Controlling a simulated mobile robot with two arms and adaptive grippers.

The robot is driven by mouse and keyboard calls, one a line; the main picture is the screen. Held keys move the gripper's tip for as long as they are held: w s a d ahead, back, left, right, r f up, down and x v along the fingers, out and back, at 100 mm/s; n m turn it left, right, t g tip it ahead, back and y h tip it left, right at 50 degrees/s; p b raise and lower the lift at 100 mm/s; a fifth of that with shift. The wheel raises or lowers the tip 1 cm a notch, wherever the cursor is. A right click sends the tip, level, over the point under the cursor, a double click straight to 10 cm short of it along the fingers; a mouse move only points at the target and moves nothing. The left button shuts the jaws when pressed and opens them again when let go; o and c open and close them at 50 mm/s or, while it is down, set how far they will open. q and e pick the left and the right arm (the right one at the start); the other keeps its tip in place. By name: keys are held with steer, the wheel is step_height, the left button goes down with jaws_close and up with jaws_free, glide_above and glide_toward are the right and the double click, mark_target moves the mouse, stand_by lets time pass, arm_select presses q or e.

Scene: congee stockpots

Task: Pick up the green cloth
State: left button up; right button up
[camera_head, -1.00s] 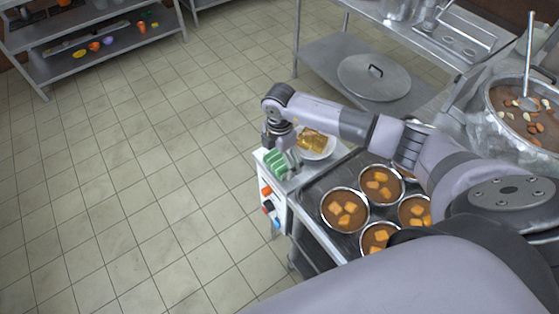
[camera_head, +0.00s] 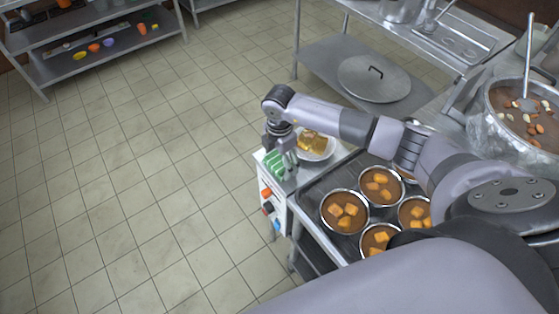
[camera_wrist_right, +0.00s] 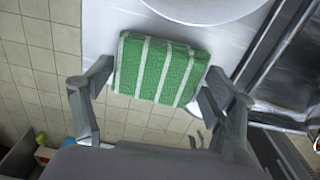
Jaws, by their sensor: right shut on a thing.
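The green cloth (camera_head: 273,164) is a folded, white-striped pad at the left end of the steel counter, by a white plate. In the right wrist view the cloth (camera_wrist_right: 160,70) lies between the two fingers, one at each side. My right gripper (camera_head: 281,160) points down over it and is shut on it. The fingers hide part of the cloth in the head view, and I cannot tell whether it is clear of the counter. My left gripper is not in view.
The white plate (camera_head: 327,153) with food stands close behind the cloth. A dark tray (camera_head: 316,203) with several bowls of brown stew (camera_head: 345,211) is to the right. A big pot (camera_head: 490,128) stands far right. Open tiled floor lies left of the counter.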

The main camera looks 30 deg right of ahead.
mark_target(280, 161)
step_height(280, 161, up, 20)
steer(key=b, duration=0.3)
stand_by(0.3)
steer(key=o, duration=0.6)
steer(key=c, duration=0.5)
